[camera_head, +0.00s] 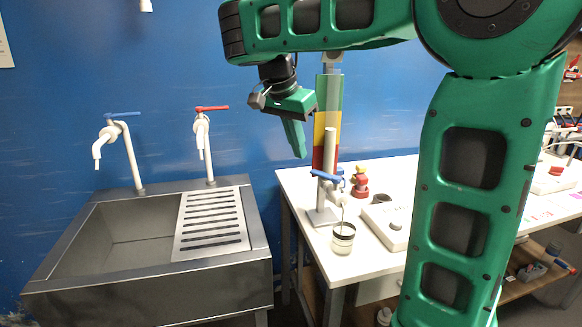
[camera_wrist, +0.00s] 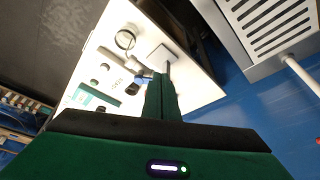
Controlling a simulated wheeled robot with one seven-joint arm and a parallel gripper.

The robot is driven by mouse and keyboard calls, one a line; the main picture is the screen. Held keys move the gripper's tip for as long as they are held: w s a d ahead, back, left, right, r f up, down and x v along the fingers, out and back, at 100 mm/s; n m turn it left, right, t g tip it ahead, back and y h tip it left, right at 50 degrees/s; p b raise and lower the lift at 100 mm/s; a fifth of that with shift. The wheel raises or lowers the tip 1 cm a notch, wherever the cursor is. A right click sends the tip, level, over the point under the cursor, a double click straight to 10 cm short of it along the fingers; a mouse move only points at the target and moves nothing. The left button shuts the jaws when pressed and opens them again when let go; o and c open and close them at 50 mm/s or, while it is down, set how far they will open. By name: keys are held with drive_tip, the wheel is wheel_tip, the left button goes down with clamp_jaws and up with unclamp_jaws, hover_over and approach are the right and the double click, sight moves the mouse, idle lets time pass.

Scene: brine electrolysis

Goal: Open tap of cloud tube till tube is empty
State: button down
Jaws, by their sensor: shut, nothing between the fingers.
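A tall upright tube (camera_head: 328,120), banded green, yellow and red, stands at the left end of the white table; I take it to be the cloud tube. A white pipe partly covers its lower part. A tap with a blue lever (camera_head: 325,175) sits low on it, the lever lying roughly level. A glass beaker (camera_head: 343,238) with a dark band stands in front, below the tap's outlet; its rim shows in the wrist view (camera_wrist: 125,40). My gripper (camera_head: 299,153) is shut and empty, pointing down, above and left of the blue lever. Its fingers (camera_wrist: 161,97) partly hide the stand in the wrist view.
A steel sink (camera_head: 130,240) with blue-lever (camera_head: 123,114) and red-lever (camera_head: 212,108) faucets stands left. A white device (camera_head: 390,225) and a small red-and-yellow object (camera_head: 360,182) sit right of the stand. A blue wall is behind.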

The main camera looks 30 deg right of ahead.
sight(325, 176)
drive_tip(key=w+d+f, duration=0.2)
drive_tip(key=d+f, duration=0.5)
drive_tip(key=f, duration=0.2)
drive_tip(key=shift+w+f, duration=0.15)
drive_tip(key=shift+w, duration=0.15)
idle(0.3)
